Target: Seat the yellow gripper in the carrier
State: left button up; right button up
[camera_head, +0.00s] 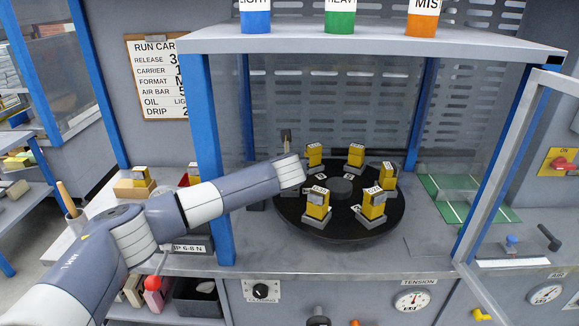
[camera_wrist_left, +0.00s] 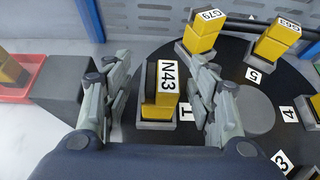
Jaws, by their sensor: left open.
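The black round carrier (camera_head: 345,229) stands inside the blue-posted frame and holds several yellow grippers on grey bases. My left arm reaches over the carrier's left side, hiding part of it; its jaws are hard to make out there. In the left wrist view my left gripper (camera_wrist_left: 162,68) is open, its fingers on either side of a yellow gripper labelled N43 (camera_wrist_left: 158,100). N43 stands upright on the carrier (camera_wrist_left: 226,143) beside a number label 1. I cannot tell whether the fingers touch it or whether it is fully seated. My right gripper is not in view.
Yellow grippers G79 (camera_wrist_left: 203,35) and G63 (camera_wrist_left: 272,45) stand on the carrier nearby. A red tray (camera_wrist_left: 28,93) is at the left. Blue posts (camera_head: 208,150) and a shelf (camera_head: 370,43) enclose the carrier. A glass door (camera_head: 520,150) stands open at right.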

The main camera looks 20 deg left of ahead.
pick_arm(q)
jog(key=b+v, duration=0.3)
jog(key=v, duration=0.9)
dwell(0.3)
